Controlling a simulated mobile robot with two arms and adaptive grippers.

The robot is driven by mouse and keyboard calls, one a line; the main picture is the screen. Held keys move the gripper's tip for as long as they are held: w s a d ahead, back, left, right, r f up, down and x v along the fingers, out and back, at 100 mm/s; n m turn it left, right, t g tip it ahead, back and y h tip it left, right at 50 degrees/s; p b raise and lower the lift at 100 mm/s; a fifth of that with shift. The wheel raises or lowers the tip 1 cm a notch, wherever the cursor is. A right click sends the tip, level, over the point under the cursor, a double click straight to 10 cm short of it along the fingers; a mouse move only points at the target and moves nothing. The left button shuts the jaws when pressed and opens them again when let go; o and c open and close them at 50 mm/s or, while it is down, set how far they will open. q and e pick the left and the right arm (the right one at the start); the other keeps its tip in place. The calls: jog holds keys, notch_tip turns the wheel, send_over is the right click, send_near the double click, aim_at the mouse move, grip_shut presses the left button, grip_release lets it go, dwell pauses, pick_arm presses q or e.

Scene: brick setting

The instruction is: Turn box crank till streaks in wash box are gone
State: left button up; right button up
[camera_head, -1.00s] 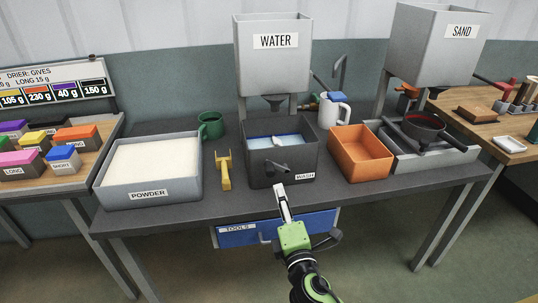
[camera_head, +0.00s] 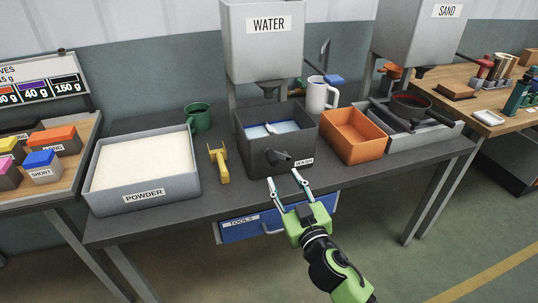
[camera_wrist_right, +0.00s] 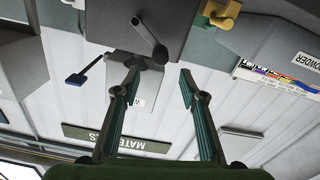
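The dark grey wash box (camera_head: 247,137) stands on the bench under the water hopper, with blue-white content (camera_head: 270,128) inside; streaks are too small to tell apart. Its crank (camera_head: 276,157) sticks out from the front wall. The crank also shows at the top of the right wrist view (camera_wrist_right: 149,38). My right gripper (camera_head: 283,177) is open and empty, just in front of and below the crank, not touching it. In the right wrist view its two fingers (camera_wrist_right: 160,72) are spread apart, with the crank beyond the fingertips. My left gripper is not in view.
A powder tray (camera_head: 144,195), yellow scoop (camera_head: 220,165) and green mug (camera_head: 198,117) are left of the wash box. An orange bin (camera_head: 353,137) and white jug (camera_head: 317,95) are right of it. The water hopper (camera_head: 262,55) hangs above. A blue tools drawer (camera_head: 250,228) is below.

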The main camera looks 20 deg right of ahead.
aim_at(271, 155)
jog(key=w+p, duration=0.1)
jog(key=w, duration=1.1)
jog(key=shift+a, duration=0.2)
jog(key=shift+c, duration=0.4)
